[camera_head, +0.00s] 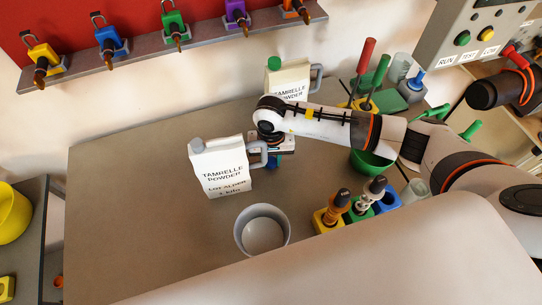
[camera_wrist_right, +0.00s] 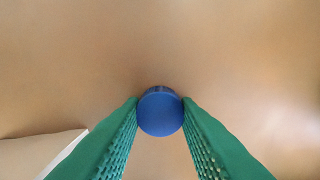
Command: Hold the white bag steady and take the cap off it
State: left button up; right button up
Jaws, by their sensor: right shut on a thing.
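The front white bag (camera_head: 221,174), labelled TAMRELLE POWDER, stands upright on the table with a grey handle at its right. A grey spout (camera_head: 196,145) shows at its top left, with no coloured cap on it. My right gripper (camera_head: 272,163) is just right of the handle; whether it touches it is unclear. In the right wrist view its green fingers are shut on a round blue cap (camera_wrist_right: 160,112). A second white bag (camera_head: 288,82) with a green cap (camera_head: 274,63) stands behind my right arm, partly hidden. My left gripper is out of view.
A grey bowl (camera_head: 262,231) stands in front of the bag. Coloured holders with tools, such as the yellow one (camera_head: 327,220), and a green bowl (camera_head: 370,163) are at right. The table's left side (camera_head: 125,190) is clear. A tool rack (camera_head: 205,37) runs along the wall.

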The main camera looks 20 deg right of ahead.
jog(key=shift+f, duration=0.15)
jog(key=o, duration=1.1)
